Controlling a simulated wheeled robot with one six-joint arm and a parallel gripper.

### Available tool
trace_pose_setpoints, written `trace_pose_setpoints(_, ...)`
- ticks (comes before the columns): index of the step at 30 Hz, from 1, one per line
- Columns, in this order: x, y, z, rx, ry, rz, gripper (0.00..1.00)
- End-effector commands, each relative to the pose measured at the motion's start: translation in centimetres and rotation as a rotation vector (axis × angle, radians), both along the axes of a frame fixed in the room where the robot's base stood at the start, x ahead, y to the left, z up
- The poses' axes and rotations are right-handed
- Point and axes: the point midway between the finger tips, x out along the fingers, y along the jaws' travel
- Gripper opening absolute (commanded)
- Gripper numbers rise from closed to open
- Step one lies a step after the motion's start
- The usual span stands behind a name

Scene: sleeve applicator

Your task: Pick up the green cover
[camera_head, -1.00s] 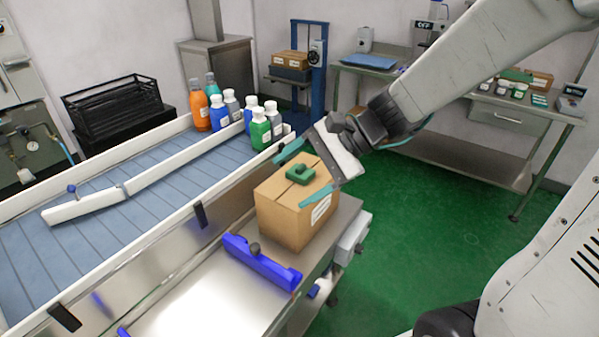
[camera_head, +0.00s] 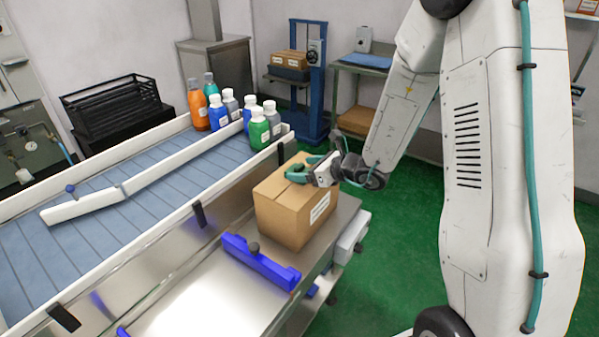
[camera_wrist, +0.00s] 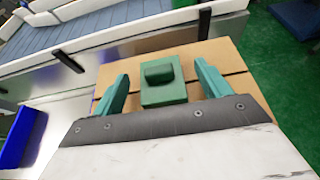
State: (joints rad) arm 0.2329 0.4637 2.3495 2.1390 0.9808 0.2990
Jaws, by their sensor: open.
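The green cover (camera_wrist: 163,84) lies on top of a cardboard box (camera_wrist: 217,58) in the wrist view. It looks like a flat block with a raised part at its far end. My gripper (camera_wrist: 160,88) is open, with one teal finger on each side of the cover and a gap to each. I cannot tell whether the fingers touch the box. In the head view my gripper (camera_head: 302,171) is low over the top of the box (camera_head: 297,212), and the cover is mostly hidden there or cannot be told apart from the fingers.
The box stands on a steel table (camera_head: 190,310) beside a blue bracket (camera_head: 262,262). A conveyor (camera_head: 110,210) with white rails runs at the left. Several bottles stand at its far end, a green one (camera_head: 258,132) nearest the box. Green floor is clear to the right.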

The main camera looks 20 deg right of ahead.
Motion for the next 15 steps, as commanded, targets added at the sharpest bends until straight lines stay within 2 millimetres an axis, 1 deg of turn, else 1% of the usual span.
trace_pose_setpoints(3,1.4,1.2,-0.8,0.0,0.003,0.004,0.76)
trace_pose_setpoints(6,2.5,1.9,-1.3,0.0,0.001,0.003,0.76)
trace_pose_setpoints(9,2.9,2.2,-1.6,0.0,0.001,0.002,0.76)
trace_pose_setpoints(14,2.9,2.2,-1.6,0.0,0.001,0.001,0.76)
trace_pose_setpoints(15,2.9,2.2,-1.5,0.0,0.001,0.001,0.68)
